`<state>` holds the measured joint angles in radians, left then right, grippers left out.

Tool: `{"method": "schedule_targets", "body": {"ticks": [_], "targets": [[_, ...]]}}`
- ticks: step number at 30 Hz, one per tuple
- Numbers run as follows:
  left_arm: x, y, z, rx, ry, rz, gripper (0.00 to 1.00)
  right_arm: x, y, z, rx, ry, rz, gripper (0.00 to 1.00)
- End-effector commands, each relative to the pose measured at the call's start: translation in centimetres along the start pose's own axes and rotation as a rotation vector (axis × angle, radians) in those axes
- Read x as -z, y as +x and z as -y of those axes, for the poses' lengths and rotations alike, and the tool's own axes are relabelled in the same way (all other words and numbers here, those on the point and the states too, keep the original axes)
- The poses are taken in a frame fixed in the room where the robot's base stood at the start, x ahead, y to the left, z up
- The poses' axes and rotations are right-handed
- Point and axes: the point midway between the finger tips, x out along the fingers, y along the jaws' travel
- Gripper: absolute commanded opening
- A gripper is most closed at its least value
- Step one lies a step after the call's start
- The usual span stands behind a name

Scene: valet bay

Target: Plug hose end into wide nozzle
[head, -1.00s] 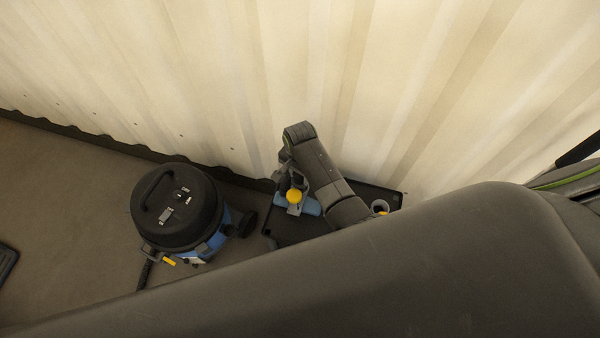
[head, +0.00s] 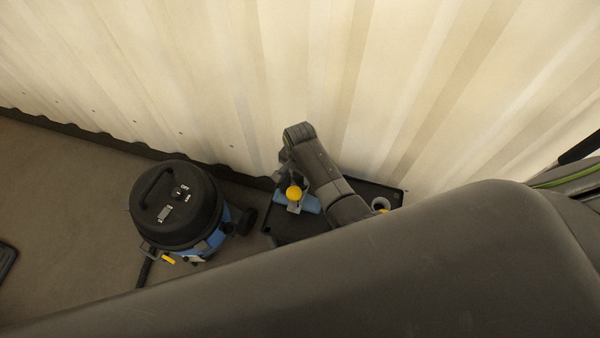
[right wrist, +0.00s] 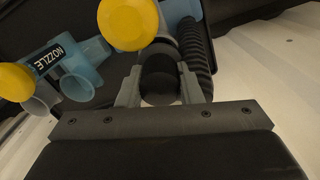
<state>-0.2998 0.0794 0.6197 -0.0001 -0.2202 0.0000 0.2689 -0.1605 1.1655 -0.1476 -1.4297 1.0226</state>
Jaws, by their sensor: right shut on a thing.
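In the right wrist view my right gripper (right wrist: 160,92) is shut on a dark round piece, which looks like the hose end (right wrist: 160,75). A black ribbed hose (right wrist: 197,55) runs just behind it. A yellow knob (right wrist: 128,22) shows just above the fingers, and a blue part (right wrist: 180,10) shows beyond it. To the left is a pale-blue piece labelled NOZZLE (right wrist: 88,55); I cannot tell whether it is the wide one. In the head view my right gripper (head: 288,182) is beside a yellow knob (head: 294,193) and a blue piece (head: 311,204). Whether hose end and nozzle touch is hidden.
The blue parts lie on a black tray (head: 285,231) against the corrugated wall (head: 240,70). A blue-and-black vacuum (head: 178,212) stands left of the tray. Open floor (head: 70,190) lies farther left. My own dark arm covers the lower right of the head view.

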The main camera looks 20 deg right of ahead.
Motion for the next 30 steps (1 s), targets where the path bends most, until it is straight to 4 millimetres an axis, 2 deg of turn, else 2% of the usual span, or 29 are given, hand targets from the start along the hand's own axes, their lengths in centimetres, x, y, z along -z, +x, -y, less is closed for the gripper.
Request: {"method": "schedule_targets", "body": {"ticks": [19, 30], "targets": [[-0.1, 1.2, -0.1, 0.0, 0.0, 0.0, 0.59, 0.0, 1.9, 0.0, 0.0, 0.0, 0.0, 0.14], [-0.1, 1.2, -0.1, 0.0, 0.0, -0.001, 0.59, 0.0, 2.0, 0.0, 0.001, 0.0, -0.001, 0.14]]}}
